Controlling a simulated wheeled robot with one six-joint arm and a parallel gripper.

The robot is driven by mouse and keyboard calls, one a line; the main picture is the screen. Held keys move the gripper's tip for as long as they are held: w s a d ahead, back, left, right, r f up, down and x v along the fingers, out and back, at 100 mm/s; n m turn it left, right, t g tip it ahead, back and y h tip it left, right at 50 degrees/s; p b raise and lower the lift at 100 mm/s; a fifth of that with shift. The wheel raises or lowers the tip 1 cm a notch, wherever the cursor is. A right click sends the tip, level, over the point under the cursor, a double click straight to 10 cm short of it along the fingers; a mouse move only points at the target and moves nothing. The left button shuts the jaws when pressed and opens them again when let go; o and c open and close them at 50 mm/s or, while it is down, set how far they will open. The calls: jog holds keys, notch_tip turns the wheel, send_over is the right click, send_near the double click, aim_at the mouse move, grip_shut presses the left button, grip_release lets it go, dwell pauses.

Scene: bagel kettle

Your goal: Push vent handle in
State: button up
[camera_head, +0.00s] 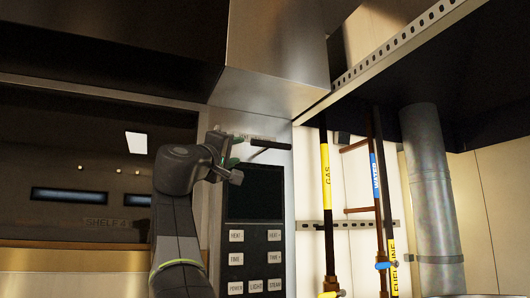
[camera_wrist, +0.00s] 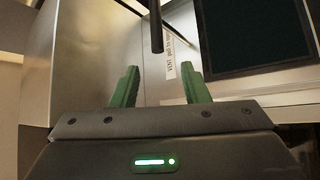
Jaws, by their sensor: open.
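The vent handle (camera_head: 271,144) is a dark rod that sticks out from the oven front above the control panel. In the wrist view the dark rod (camera_wrist: 156,32) comes down from the top edge, and its end is above the gap between my fingers. My gripper (camera_head: 231,150) is beside the rod's left part in the head view. In the wrist view its green fingers (camera_wrist: 160,78) are apart with nothing between them. I cannot tell whether a finger touches the rod.
The control panel (camera_head: 256,236) with a dark screen and several buttons is below the handle. A metal hood (camera_head: 272,62) overhangs above. Gas (camera_head: 327,190) and water (camera_head: 376,180) pipes and a wide duct (camera_head: 430,190) stand to the right. The oven's glass front (camera_head: 80,180) is left.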

aim_at(255, 143)
jog(key=p+x, duration=0.2)
jog(key=x, duration=0.2)
jog(key=p+x, duration=0.2)
jog(key=x, duration=0.2)
jog(key=p+x, duration=0.3)
jog(key=shift+w+d+r, duration=0.2)
jog(key=shift+r, duration=0.3)
jog(key=shift+p+x, duration=0.4)
jog(key=shift+x, duration=0.4)
jog(key=shift+f, duration=0.2)
jog(key=shift+c, duration=0.2)
grip_shut()
jog(key=shift+w+d, duration=0.1)
jog(key=shift+w, duration=0.05)
